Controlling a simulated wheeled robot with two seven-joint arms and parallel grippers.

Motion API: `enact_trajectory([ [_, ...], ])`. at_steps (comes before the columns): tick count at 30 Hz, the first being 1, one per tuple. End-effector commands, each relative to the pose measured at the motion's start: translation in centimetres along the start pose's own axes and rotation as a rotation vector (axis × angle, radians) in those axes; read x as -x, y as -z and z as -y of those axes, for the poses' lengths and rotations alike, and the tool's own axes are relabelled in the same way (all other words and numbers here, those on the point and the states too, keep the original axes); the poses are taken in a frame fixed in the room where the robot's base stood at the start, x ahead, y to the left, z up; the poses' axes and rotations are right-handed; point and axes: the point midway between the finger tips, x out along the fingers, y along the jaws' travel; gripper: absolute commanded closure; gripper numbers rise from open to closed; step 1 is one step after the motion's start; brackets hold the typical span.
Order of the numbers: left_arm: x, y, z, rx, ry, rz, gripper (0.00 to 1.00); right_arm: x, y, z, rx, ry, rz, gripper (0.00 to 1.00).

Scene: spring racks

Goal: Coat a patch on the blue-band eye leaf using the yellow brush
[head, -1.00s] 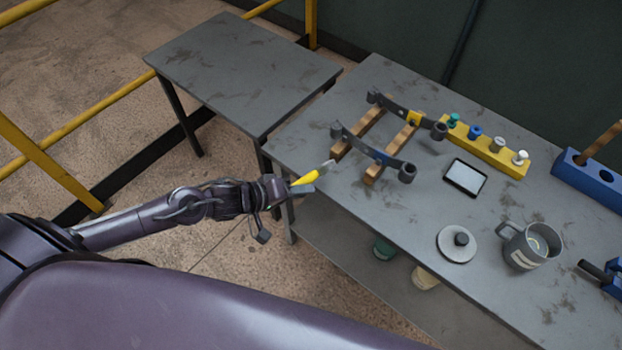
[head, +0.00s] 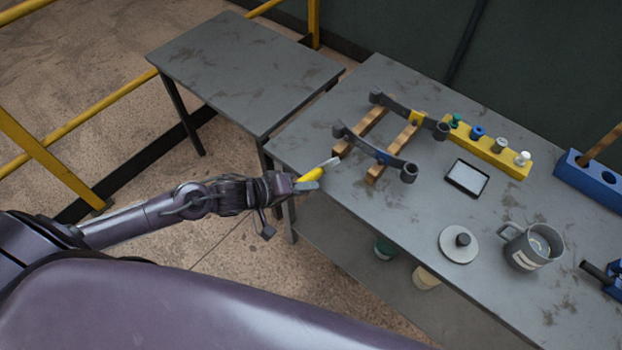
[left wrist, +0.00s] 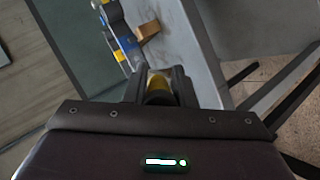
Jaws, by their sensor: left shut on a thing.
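My left gripper (head: 300,185) is shut on the yellow brush (head: 313,174), at the front left edge of the main table. The brush's pale tip points up and right, toward the near end of the blue-band eye leaf (head: 362,147), and looks a little apart from it. That dark leaf has an eye at each end and a blue band near its middle, and rests across wooden blocks. In the left wrist view the brush handle (left wrist: 158,88) shows between the fingers, and the blue-band leaf (left wrist: 122,44) lies beyond. My right gripper is not in view.
A yellow-band leaf (head: 397,108) lies behind on the same wooden blocks (head: 392,152). A yellow rack (head: 490,152) with several capped items, a framed pad (head: 467,177), a round lid (head: 458,245) and a grey mug (head: 531,246) stand to the right. A side table (head: 235,70) is bare.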

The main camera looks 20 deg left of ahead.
Motion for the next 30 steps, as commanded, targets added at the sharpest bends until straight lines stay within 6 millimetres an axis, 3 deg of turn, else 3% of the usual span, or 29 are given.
enact_trajectory([
  [15, -4.5, 2.9, -1.8, 0.0, 0.0, -0.005, 1.0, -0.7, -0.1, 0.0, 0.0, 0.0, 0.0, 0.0],
  [30, -5.3, 3.4, -2.1, -0.001, 0.001, -0.003, 1.0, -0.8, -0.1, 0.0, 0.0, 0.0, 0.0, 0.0],
])
